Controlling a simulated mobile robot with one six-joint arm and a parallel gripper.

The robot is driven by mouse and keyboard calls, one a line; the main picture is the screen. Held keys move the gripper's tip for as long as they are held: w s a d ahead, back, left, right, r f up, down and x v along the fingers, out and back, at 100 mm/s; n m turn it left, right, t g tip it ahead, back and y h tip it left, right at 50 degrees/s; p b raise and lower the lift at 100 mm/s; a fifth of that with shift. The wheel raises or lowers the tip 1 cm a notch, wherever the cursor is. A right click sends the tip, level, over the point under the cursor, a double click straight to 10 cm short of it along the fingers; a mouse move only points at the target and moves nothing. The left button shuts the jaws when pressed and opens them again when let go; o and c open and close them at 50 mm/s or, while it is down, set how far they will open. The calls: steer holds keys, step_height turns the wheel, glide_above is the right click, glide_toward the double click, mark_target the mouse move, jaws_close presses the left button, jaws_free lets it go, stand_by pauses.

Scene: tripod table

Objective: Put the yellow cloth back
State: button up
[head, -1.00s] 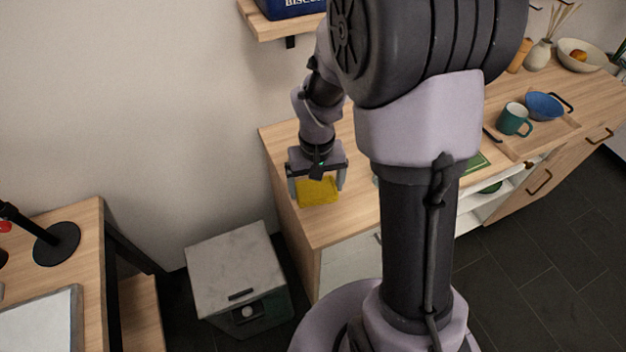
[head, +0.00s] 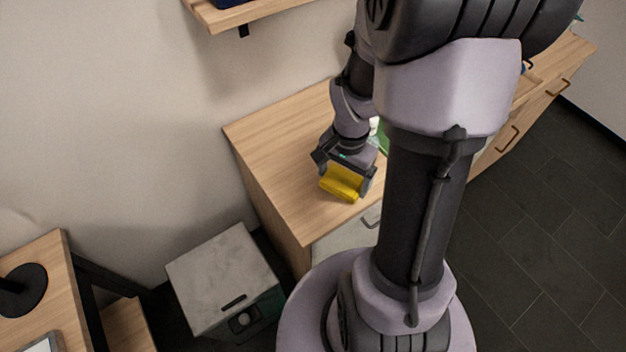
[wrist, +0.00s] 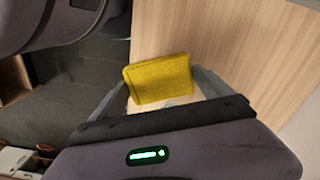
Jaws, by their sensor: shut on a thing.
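The yellow cloth (head: 342,184) is a folded block held between the fingers of my gripper (head: 346,180). In the head view it is over the near part of the wooden counter (head: 285,170), and I cannot tell whether it touches the top. In the wrist view the cloth (wrist: 160,79) sits between the two finger tips of my gripper (wrist: 163,85), near the edge of the counter (wrist: 215,40). My gripper is shut on it. My arm hides part of the counter behind.
A grey-topped cabinet (head: 222,275) stands left of the counter, lower down. A desk (head: 42,265) with a black round base is at far left. A wall shelf (head: 240,14) is above. The counter's left part is bare. Something green and white shows partly behind my arm.

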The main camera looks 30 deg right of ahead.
steer(key=w+a, duration=0.1)
steer(key=w, duration=0.1)
steer(key=w+a, duration=0.1)
steer(key=w, duration=0.1)
steer(key=w+a+f+b, duration=0.1)
steer(key=a, duration=0.1)
steer(key=shift+w, duration=0.4)
steer(key=shift+w+a+f+b, duration=0.15)
steer(key=shift+a+f+b, duration=0.05)
steer(key=shift+b, duration=0.1)
steer(key=shift+f+b, duration=0.8)
steer(key=shift+f, duration=0.6)
